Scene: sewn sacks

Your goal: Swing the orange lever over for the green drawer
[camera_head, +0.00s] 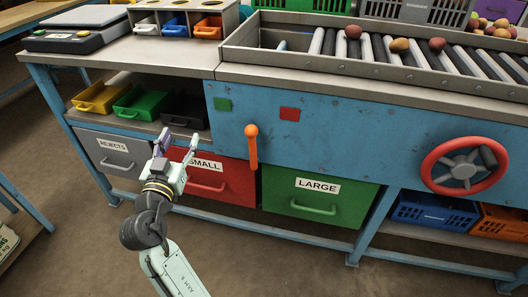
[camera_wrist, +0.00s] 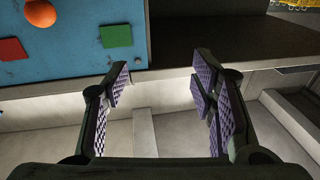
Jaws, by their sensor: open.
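The orange lever (camera_head: 252,148) is on the blue panel (camera_head: 350,135), nearly upright in the picture, its rounder end at the top. It lies between a green square (camera_head: 222,104) on its left and a red square (camera_head: 289,114) on its right. The green drawer (camera_head: 330,218), labelled LARGE, looks closed below right of the lever. My gripper (camera_head: 176,142) is open and empty, left of the lever and apart from it. In the wrist view, my fingers (camera_wrist: 160,85) have nothing between them, and a round orange part of the lever (camera_wrist: 40,13) shows at the upper left.
The red drawer (camera_head: 235,187), labelled SMALL, and the grey REJECTS drawer (camera_head: 115,160) look closed. An open shelf with small trays (camera_head: 140,104) is behind my gripper. A red handwheel (camera_head: 463,165) is on the right. The roller conveyor's metal rim (camera_head: 390,72) runs above the panel.

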